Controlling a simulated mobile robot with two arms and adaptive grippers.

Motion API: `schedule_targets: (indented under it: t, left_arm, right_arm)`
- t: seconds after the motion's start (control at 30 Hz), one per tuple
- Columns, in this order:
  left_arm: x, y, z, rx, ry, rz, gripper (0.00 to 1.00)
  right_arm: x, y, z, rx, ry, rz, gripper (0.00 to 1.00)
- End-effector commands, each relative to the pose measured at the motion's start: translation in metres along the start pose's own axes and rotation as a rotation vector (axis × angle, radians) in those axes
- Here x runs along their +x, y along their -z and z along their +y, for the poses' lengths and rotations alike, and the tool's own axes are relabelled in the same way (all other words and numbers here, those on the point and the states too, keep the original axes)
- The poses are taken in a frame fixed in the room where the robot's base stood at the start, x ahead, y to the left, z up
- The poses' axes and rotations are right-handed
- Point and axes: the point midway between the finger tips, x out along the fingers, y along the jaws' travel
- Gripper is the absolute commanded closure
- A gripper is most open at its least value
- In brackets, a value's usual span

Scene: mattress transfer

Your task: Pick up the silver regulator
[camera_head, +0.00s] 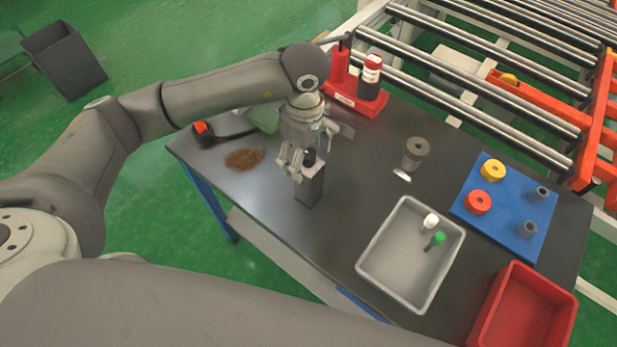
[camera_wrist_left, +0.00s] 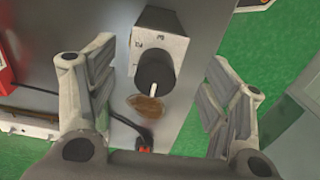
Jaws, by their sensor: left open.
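The silver regulator (camera_head: 309,191) is a silver box with a black round knob on top, standing on the dark table. In the left wrist view the regulator (camera_wrist_left: 158,30) shows with its black knob towards the camera, and a short white pin shows at the knob. My left gripper (camera_head: 300,170) is above the regulator, its fingers around the height of the knob in the head view. In the left wrist view the gripper (camera_wrist_left: 162,75) is open, one finger on each side of the knob, with visible gaps. My right gripper is not in view.
A grey bin (camera_head: 367,268) holds a white and a green-capped item. A red bin (camera_head: 562,310), a blue board (camera_head: 500,222) with rings and posts, a grey cylinder (camera_head: 416,150), a red holder (camera_head: 343,85), and a brown patch (camera_head: 244,158) are nearby. Rollers (camera_head: 480,65) lie beyond.

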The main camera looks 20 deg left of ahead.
Motion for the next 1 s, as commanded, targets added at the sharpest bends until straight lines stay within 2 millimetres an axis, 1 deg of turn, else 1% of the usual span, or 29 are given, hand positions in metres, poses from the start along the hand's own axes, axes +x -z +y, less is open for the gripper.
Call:
schedule_targets:
  t: [0.03, 0.1, 0.2, 0.3, 0.4, 0.57, 0.67, 1.0]
  left_arm:
    - [0.004, -0.003, 0.000, 0.001, 0.006, -0.002, 0.27]
    - [0.013, -0.004, 0.003, 0.001, 0.006, -0.003, 0.27]
    - [0.028, -0.005, 0.004, 0.000, 0.006, -0.002, 0.27]
    - [0.038, -0.004, 0.004, 0.001, 0.003, -0.002, 0.27]
    - [0.042, -0.004, 0.005, 0.001, 0.000, -0.002, 0.27]
    - [0.042, -0.004, 0.005, 0.001, 0.000, -0.001, 0.27]
    - [0.042, -0.004, 0.005, 0.001, 0.000, -0.001, 0.38]
    - [0.042, -0.004, 0.005, 0.001, 0.000, -0.001, 0.82]
  right_arm:
    - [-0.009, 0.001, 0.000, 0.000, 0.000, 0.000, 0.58]
    - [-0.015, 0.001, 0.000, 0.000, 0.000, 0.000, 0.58]
    - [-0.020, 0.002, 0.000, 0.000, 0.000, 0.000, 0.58]
    - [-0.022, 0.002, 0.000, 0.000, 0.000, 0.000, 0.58]
    - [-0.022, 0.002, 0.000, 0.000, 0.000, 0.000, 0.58]
    - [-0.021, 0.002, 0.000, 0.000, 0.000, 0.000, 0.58]
    - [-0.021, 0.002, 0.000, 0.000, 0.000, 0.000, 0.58]
    - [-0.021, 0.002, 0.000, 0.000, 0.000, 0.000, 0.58]
